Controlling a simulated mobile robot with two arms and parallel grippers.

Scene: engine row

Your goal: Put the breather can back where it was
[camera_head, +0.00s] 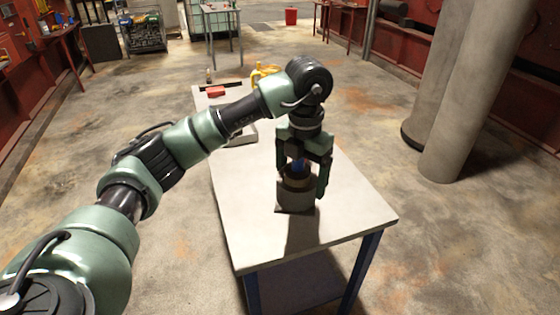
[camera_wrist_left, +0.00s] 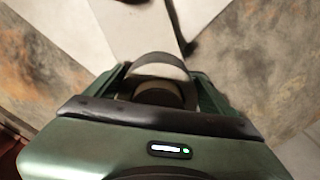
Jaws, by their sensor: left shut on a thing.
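My left gripper (camera_head: 305,182) points straight down over the near white table (camera_head: 345,215). Its fingers are shut on the sides of a round can, taken to be the breather can (camera_head: 297,184). The can has a brownish band and a pale grey lower part; something blue shows above it between the fingers. The can is upright at the tabletop; I cannot tell whether it rests on it or is just above. In the left wrist view, the can (camera_wrist_left: 158,93) shows as a dark round top with a pale rim between the fingers. My right gripper is not in view.
Behind the table is another pale surface (camera_head: 203,101) with a red item (camera_head: 215,91) and a yellow item (camera_head: 262,71). My left arm hides part of it. Thick grey columns (camera_head: 478,110) stand at right. The near tabletop around the can is clear.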

